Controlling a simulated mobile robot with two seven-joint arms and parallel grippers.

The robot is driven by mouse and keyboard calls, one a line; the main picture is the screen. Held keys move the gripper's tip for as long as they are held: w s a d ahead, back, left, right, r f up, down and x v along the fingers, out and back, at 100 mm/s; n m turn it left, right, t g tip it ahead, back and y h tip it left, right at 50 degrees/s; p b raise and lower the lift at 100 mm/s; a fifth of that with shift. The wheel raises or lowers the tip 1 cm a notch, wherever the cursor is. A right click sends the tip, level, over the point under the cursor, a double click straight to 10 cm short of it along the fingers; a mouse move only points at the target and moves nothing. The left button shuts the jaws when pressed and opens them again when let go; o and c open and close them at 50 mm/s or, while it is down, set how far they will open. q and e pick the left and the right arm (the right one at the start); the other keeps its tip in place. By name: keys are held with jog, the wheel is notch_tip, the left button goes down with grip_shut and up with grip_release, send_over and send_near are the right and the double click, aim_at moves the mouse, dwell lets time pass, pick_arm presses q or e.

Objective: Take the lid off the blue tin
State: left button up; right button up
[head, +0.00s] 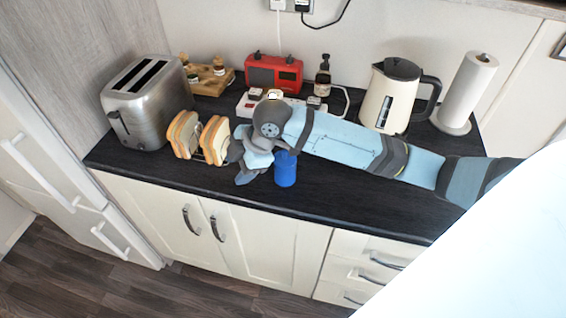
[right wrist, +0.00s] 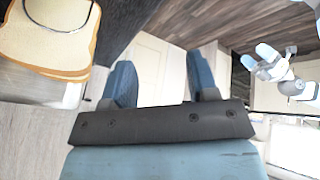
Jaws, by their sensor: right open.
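The blue tin (head: 285,172) stands upright near the front of the dark counter. Its top is hidden behind my right arm, so I cannot tell how its lid sits. My right gripper (head: 247,172) is just left of the tin, low over the counter by the bread. In the right wrist view its two blue fingers (right wrist: 160,78) are apart with nothing between them, and the tin does not show there. What looks like my left gripper (right wrist: 262,58) shows small at the upper right of that view; its opening is unclear.
Bread slices in a rack (head: 200,137) stand close left of my right gripper, with the toaster (head: 147,110) beyond. A white power strip (head: 250,103), red radio (head: 274,73), dark bottle (head: 322,78), kettle (head: 388,95) and paper roll (head: 467,92) stand behind. The counter right of the tin (head: 350,195) is clear.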

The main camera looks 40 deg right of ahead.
jog(key=s+d+r+n+g+h+b, duration=0.1)
jog(key=d+r+n+g+h+b, duration=0.3)
jog(key=d+r, duration=0.8)
jog(key=n+p, duration=0.1)
send_over(285, 151)
jog(key=shift+t+h, duration=0.3)
jog(key=shift+h, duration=0.1)
notch_tip(285, 151, down, 8)
jog(key=shift+r, duration=0.15)
jog(key=shift+f, duration=2.9)
grip_shut()
